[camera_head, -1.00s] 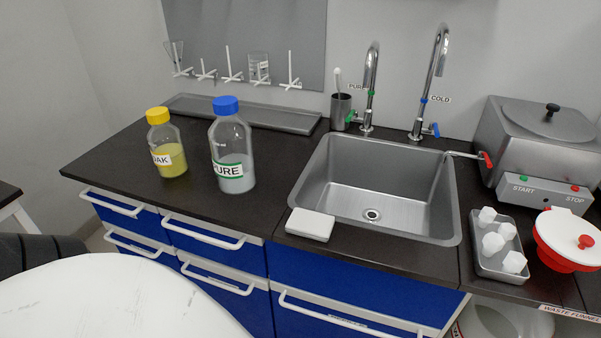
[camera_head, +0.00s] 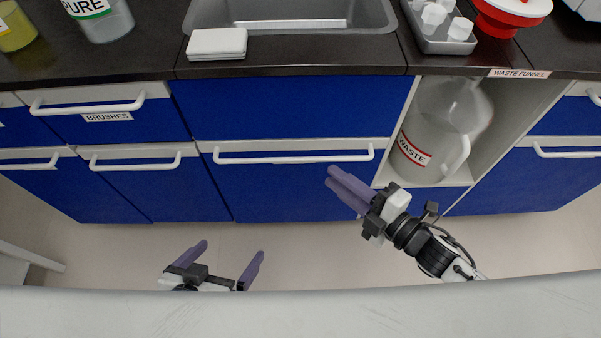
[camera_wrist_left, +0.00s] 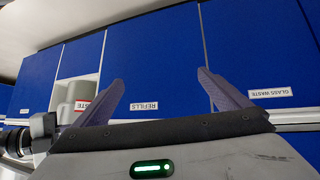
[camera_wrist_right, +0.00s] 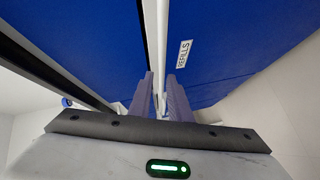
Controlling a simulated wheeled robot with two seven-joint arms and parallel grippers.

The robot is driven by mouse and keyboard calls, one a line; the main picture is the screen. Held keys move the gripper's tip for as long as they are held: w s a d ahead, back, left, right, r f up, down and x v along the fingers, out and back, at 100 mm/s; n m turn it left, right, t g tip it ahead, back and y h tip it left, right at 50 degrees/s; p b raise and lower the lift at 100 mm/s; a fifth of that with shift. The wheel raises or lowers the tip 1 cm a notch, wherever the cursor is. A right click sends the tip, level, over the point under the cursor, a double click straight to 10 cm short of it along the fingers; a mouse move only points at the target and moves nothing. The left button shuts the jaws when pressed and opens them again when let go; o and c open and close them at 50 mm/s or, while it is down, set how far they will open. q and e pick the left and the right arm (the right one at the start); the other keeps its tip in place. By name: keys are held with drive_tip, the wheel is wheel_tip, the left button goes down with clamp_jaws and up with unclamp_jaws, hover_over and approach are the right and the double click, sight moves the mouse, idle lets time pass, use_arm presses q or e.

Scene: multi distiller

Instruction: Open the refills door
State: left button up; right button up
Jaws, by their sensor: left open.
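The refills door (camera_head: 300,193) is the blue front below the sink, flat against the cabinet, with a long white bar handle (camera_head: 293,158). Its REFILLS label (camera_wrist_left: 144,106) shows upside down in the left wrist view and sideways in the right wrist view (camera_wrist_right: 183,54). My right gripper (camera_head: 335,175) is just in front of the handle's right part. Its fingers are close together, with the white bar in line between them in the right wrist view; whether they press on it is unclear. My left gripper (camera_head: 228,247) is open and empty, low and away from the door.
A WASTE jug (camera_head: 435,125) stands in an open bay right of the door. Drawers with white handles lie left, one labelled BRUSHES (camera_head: 108,116). The dark counter (camera_head: 290,61) and sink (camera_head: 290,12) are above. Pale floor (camera_head: 300,235) lies in front.

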sight(306, 161)
drive_tip(key=w+a+n, duration=0.1)
drive_tip(key=w+a, duration=0.1)
drive_tip(key=w+a+f+n+b, duration=0.1)
drive_tip(key=w+a, duration=0.2)
drive_tip(key=w+a+f+y+b, duration=0.1)
drive_tip(key=w+a, duration=0.1)
drive_tip(key=shift+w+a+n+g, duration=0.15)
drive_tip(key=shift+a+n+g, duration=0.2)
drive_tip(key=shift+n+g, duration=0.05)
drive_tip(key=shift+c, duration=0.2)
clamp_jaws()
